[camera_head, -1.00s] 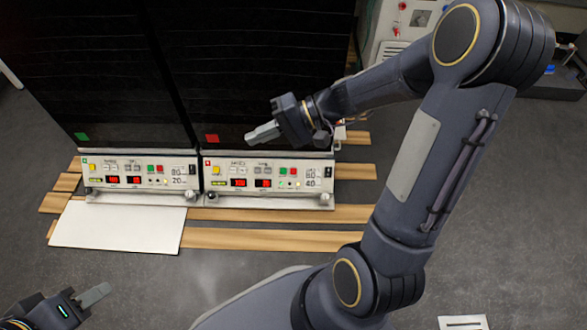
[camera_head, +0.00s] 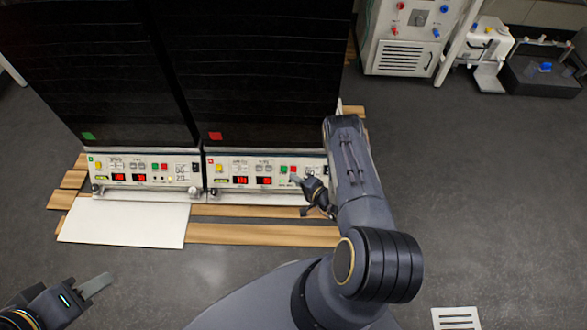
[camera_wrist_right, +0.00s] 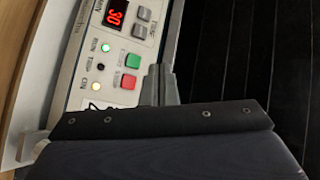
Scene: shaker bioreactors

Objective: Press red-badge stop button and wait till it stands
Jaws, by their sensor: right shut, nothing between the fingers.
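The red-badge shaker is the right dark cabinet, with a red badge (camera_head: 216,136) above its white control panel (camera_head: 225,170). The panel's red stop button (camera_head: 293,169) is beside a green button (camera_head: 284,171). The right wrist view shows the red button (camera_wrist_right: 128,82) and the green button (camera_wrist_right: 132,61). My right gripper (camera_wrist_right: 158,72) is shut and empty, its tips close beside the red button; contact cannot be told. It shows at the panel in the head view (camera_head: 294,179). A green run lamp (camera_wrist_right: 105,47) is lit. My left gripper (camera_head: 97,286) is at lower left, its opening unclear.
A similar shaker with a green badge (camera_head: 88,136) stands left. A white board (camera_head: 125,224) lies in front, over wooden slats (camera_head: 262,235). Lab equipment (camera_head: 405,45) stands at the back right. The grey floor right of my arm is largely clear.

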